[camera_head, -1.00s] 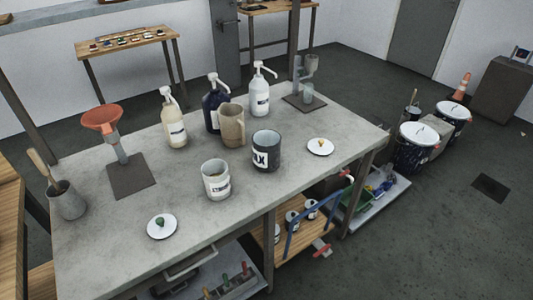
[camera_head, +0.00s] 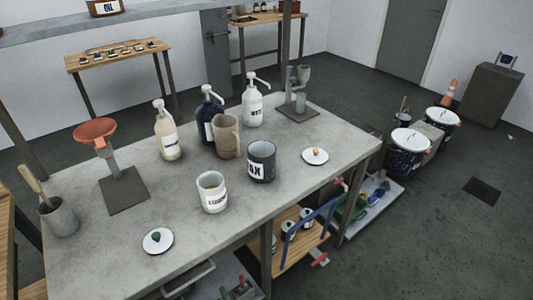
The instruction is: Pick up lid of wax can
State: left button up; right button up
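The wax can (camera_head: 261,165) is a dark open can with a white label, of which the letters "AX" show; it stands upright on the grey table (camera_head: 215,235). A white round lid with a yellowish knob (camera_head: 315,157) lies flat on the table to the right of it. A second white lid with a dark green knob (camera_head: 158,242) lies near the front left, by a white open can (camera_head: 212,193). I cannot read which lid belongs to which can. Neither of my grippers is in view.
A brown mug (camera_head: 227,138) and pump bottles, cream (camera_head: 168,142), dark blue (camera_head: 209,118) and white (camera_head: 252,110), stand behind the cans. A red funnel stand (camera_head: 96,133) and grey pot (camera_head: 60,217) are at left. The table around both lids is clear.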

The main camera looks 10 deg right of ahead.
aim_at(314, 155)
jog(key=i+l+u, duration=0.1)
jog(key=l+u, duration=1.6)
